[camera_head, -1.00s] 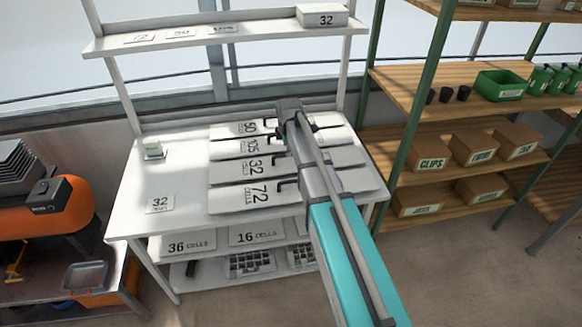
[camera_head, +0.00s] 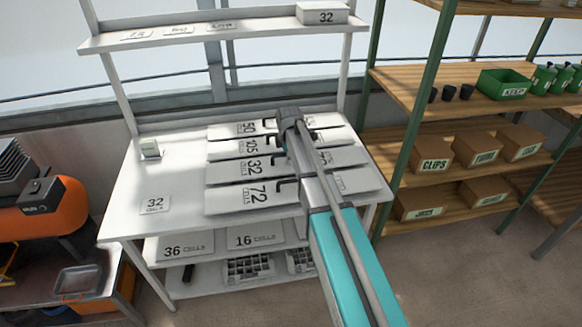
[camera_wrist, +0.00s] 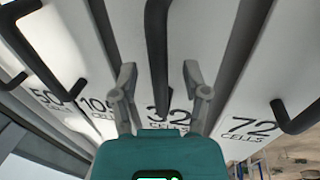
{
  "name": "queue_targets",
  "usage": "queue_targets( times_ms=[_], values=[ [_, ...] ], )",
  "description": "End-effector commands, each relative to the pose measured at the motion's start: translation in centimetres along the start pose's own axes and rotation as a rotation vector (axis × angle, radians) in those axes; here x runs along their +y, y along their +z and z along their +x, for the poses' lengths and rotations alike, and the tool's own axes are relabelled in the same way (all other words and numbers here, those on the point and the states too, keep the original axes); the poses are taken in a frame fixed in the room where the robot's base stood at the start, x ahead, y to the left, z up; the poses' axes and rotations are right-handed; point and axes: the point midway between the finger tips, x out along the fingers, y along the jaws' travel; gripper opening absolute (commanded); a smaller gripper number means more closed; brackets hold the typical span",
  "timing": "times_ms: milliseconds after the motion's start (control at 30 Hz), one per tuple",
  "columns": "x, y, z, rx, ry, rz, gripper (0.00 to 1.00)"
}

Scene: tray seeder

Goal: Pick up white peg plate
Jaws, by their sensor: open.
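Several white plates with black handles lie side by side on the bench, marked 50, 105, 32 and 72 cells. The 32 plate (camera_head: 233,171) lies between the 105 plate (camera_head: 228,149) and the 72 plate (camera_head: 228,200); the 50 plate (camera_head: 225,131) is at the back. In the wrist view, my gripper (camera_wrist: 158,75) is open above the 32 plate (camera_wrist: 195,40), whose black handle (camera_wrist: 157,45) appears between the fingers. I cannot tell how far above it the fingertips are. In the head view my arm hides the fingers and parts of the plates.
A small 32 card (camera_head: 155,204) and a small pale block (camera_head: 149,149) rest on the bench's clear left part (camera_head: 130,185). A 32 box (camera_head: 321,13) stands on the upper shelf. Wooden shelves with boxes (camera_head: 433,157) stand at right.

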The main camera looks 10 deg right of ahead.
Motion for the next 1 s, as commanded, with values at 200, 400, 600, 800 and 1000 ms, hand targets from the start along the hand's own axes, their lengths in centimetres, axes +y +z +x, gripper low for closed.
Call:
queue_targets(
  times_ms=[200, 400, 600, 800, 1000],
  values=[
    [0.0, -0.03, -0.01, 0.0, 0.0, 0.0, 0.6],
    [0.0, -0.04, 0.0, 0.0, 0.0, -0.001, 0.43],
    [0.0, -0.06, 0.0, 0.0, 0.0, -0.001, 0.06],
    [0.0, -0.07, 0.0, 0.0, 0.0, -0.001, 0.0],
    [0.01, -0.07, -0.02, 0.0, 0.0, -0.001, 0.0]
  ],
)
